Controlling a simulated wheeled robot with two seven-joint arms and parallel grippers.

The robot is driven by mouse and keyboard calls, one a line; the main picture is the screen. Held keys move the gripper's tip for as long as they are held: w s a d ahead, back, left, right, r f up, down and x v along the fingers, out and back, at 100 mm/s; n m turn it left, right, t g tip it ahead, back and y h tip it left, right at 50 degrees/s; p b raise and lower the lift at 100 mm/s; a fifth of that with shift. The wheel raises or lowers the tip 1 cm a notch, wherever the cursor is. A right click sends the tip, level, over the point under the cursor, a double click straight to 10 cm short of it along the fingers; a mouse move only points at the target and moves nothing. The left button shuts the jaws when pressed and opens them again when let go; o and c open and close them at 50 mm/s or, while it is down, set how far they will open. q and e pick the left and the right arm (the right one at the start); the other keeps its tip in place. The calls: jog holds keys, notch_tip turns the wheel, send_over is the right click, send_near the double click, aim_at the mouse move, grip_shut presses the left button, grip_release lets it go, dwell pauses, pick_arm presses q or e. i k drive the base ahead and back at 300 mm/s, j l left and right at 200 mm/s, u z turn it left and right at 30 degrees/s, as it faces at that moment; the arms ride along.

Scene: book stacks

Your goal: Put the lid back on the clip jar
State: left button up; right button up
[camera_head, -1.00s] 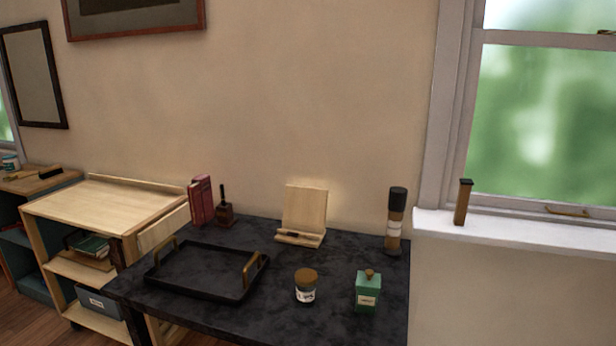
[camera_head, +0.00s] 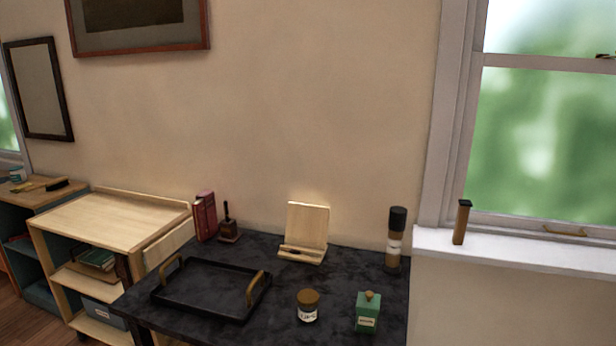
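A small round jar (camera_head: 308,309) with a pale label stands on the dark table (camera_head: 215,334), near its front edge. Its top is brown; I cannot tell whether that is a lid. A green square canister (camera_head: 368,315) with a brown knob on top and a pale label stands to its right. The writing on both labels is too small to read surely, so I cannot tell for certain which is the clip jar. No separate loose lid shows clearly. Neither of my grippers is in view.
A black tray (camera_head: 212,317) with brass handles lies on the left of the table. A wooden stand (camera_head: 305,229), red books (camera_head: 204,217), a dark stamp-like object (camera_head: 228,226) and a tall dark-capped bottle (camera_head: 394,240) stand along the back. A wooden shelf (camera_head: 110,216) adjoins at left.

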aim_at(307, 317)
jog(key=z, duration=0.45)
jog(key=j+z, duration=1)
jog(key=k+j, duration=0.1)
jog(key=j, duration=0.3)
jog(key=k+j+z, duration=0.1)
jog(key=j, duration=0.3)
jog(key=k+j+z, duration=0.1)
jog(key=j, duration=0.3)
jog(key=k+j, duration=0.15)
jog(key=j, duration=0.2)
jog(key=k+j+z, duration=0.1)
jog(key=j, duration=0.3)
jog(key=k+j, duration=0.15)
jog(key=j, duration=0.2)
jog(key=z, duration=0.05)
